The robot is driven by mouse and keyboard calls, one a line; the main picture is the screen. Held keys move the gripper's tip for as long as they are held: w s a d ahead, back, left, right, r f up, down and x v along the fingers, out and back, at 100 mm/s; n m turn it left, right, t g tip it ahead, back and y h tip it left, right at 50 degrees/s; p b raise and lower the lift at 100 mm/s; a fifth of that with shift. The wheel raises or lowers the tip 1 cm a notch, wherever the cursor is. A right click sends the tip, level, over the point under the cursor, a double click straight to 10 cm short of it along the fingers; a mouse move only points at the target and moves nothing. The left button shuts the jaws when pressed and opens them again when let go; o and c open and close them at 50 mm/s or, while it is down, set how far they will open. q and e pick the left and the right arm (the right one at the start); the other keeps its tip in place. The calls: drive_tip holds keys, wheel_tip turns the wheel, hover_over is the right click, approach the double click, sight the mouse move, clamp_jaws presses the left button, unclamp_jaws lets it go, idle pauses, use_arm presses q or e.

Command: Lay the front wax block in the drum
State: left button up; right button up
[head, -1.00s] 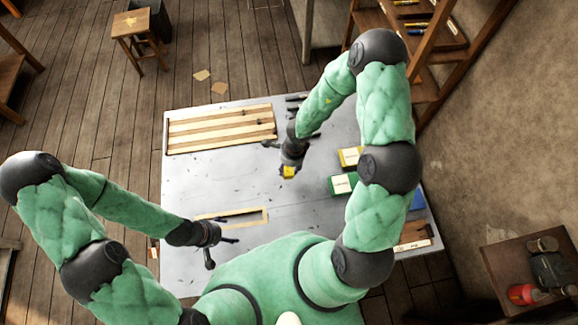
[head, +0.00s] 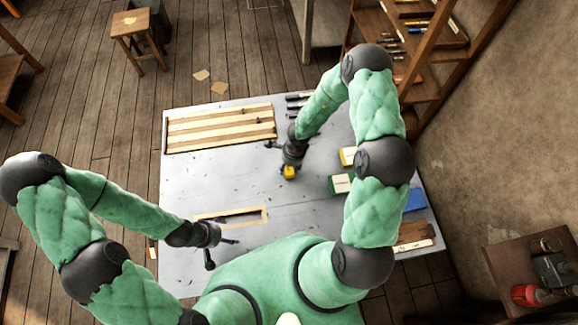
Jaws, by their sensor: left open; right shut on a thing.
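My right gripper (head: 290,168) is shut on a small yellow block (head: 289,173), which I take to be the wax block. It holds the block over the middle of the grey table (head: 250,182); the exact height above the top cannot be told. My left gripper (head: 226,242) is open and empty near the table's front left, just in front of a wood-framed dark slot (head: 236,215). I cannot make out a drum for certain; my arms and body cover part of the table.
A striped wooden slatted panel (head: 220,128) lies at the back left of the table. The centre left is clear.

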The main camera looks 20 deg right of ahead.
drive_tip(key=o, duration=1.2)
drive_tip(key=shift+f, duration=0.1)
